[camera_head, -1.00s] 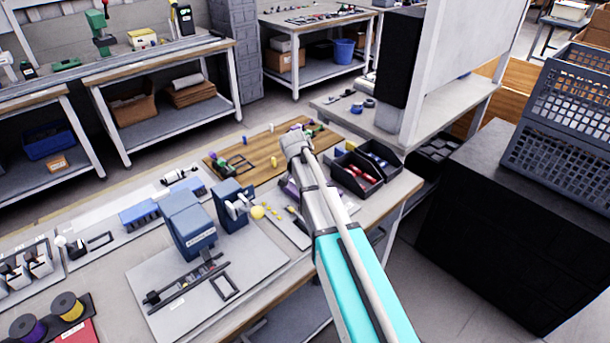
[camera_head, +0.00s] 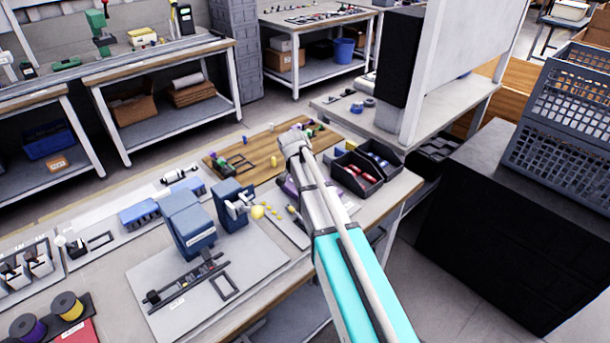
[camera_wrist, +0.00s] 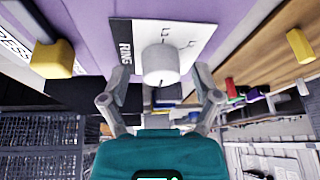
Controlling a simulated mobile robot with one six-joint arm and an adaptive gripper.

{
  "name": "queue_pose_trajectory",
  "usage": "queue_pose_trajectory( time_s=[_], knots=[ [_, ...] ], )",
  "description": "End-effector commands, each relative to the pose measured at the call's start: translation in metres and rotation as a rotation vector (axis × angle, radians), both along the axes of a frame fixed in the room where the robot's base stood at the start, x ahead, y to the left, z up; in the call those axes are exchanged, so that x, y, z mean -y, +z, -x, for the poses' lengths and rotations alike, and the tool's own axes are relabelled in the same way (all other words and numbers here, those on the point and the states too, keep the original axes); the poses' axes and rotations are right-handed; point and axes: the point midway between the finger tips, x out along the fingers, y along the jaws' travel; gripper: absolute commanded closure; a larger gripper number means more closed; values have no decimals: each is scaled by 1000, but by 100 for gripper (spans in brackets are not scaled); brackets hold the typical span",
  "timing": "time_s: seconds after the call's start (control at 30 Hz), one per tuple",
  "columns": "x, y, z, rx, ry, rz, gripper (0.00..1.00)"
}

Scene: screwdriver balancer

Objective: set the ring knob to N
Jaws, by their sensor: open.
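The ring knob (camera_wrist: 160,64) is a pale round knob standing out from a white plate (camera_wrist: 124,40) marked RING in the wrist view. Small marks are on the plate beside the knob, too small to read surely. The plate sits on a purple panel (camera_wrist: 85,15). My gripper (camera_wrist: 161,72) is open, with one finger on each side of the knob in the picture. I see no clear contact, and I cannot tell the depth between fingertips and knob. In the head view my arm hides the knob, and only a bit of purple (camera_head: 290,187) shows beside it.
A yellow block (camera_wrist: 52,59) is left of the plate in the wrist view. In the head view, black bins (camera_head: 352,176) with red parts stand right of my arm. A blue machine (camera_head: 186,224) stands to the left, and a wooden board (camera_head: 235,160) lies behind.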

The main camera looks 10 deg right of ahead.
Motion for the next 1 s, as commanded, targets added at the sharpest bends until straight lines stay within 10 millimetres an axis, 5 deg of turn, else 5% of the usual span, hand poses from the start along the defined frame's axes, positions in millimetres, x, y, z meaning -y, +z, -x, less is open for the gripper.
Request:
queue_pose_trajectory(
  time_s=[0.47, 1.0],
  knots=[
    [0, 0, 0, 1, 32, 1, 19],
    [1, 0, 0, 1, 307, 0, 19]
  ],
)
